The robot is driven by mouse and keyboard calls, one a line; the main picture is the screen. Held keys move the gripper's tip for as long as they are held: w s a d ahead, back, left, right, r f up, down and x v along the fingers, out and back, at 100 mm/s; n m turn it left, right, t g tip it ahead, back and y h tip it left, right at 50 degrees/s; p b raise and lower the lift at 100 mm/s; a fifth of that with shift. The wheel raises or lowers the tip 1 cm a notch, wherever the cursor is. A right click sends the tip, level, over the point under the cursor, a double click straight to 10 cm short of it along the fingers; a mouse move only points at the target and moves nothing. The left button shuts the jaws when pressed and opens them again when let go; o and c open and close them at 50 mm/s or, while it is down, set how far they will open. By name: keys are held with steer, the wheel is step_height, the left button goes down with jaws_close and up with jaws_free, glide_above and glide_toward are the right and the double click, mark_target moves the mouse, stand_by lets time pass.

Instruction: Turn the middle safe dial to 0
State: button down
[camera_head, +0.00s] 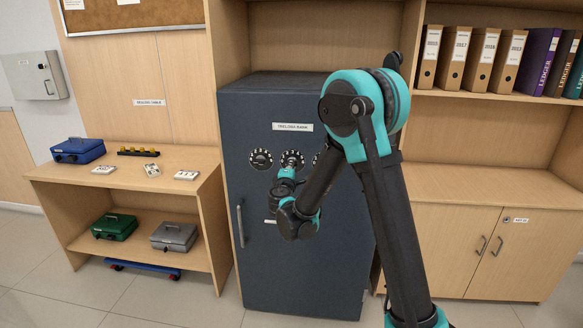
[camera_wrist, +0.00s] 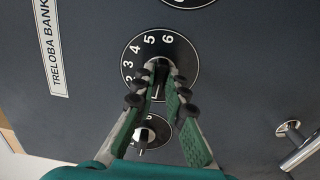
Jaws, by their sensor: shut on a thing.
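The middle safe dial (camera_head: 292,157) is a black disc with white numbers on the front of the dark grey safe (camera_head: 290,270). It also shows in the wrist view (camera_wrist: 184,55), where 2, 3, 4, 5 and 6 are readable around its rim. My gripper (camera_wrist: 161,73) is shut on the dial's knob, with one green-padded finger on each side. In the head view my gripper (camera_head: 290,168) reaches the dial from below. The fingers cover much of the knob and the near part of the scale, so I cannot tell which number it points to.
The left dial (camera_head: 261,159) sits close beside, also in the wrist view (camera_wrist: 151,132). The right dial (camera_head: 316,158) is partly hidden by my arm. The safe's door handle (camera_head: 240,222) sticks out at lower left. A wooden desk (camera_head: 125,176) with cash boxes stands left.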

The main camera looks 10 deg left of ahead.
steer(key=c, duration=1.6)
jaws_free()
steer(key=shift+o, duration=0.2)
steer(key=shift+s, duration=0.1)
steer(key=s, duration=1.2)
steer(key=shift+a, duration=0.25)
steer(key=shift+w, duration=0.1)
